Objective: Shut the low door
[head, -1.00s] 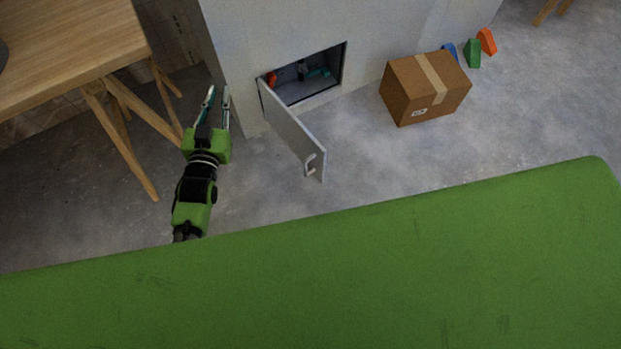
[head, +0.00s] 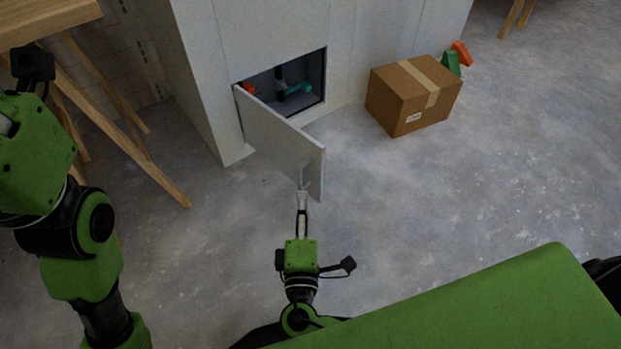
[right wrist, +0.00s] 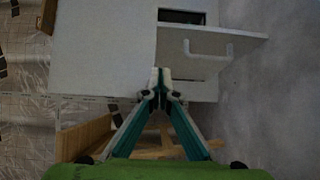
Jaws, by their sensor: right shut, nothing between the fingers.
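The low door (head: 277,138) is a pale grey panel hinged at its left side. It stands open, swung outward from a low opening (head: 314,83) in the pale cabinet (head: 268,28). My right gripper (head: 302,194) is shut and empty, its tips by the door's lower free corner. In the right wrist view the shut fingertips (right wrist: 160,84) lie below and left of the door's handle (right wrist: 208,50), with a gap in the picture. I cannot tell whether they touch the door. My left arm is at the left edge; its fingers do not show.
Coloured items lie inside the opening, including a teal one (head: 298,88). A cardboard box (head: 413,95) stands on the floor right of the cabinet, with green and orange blocks behind it. A wooden trestle table (head: 75,12) is at the left. The floor before the door is clear.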

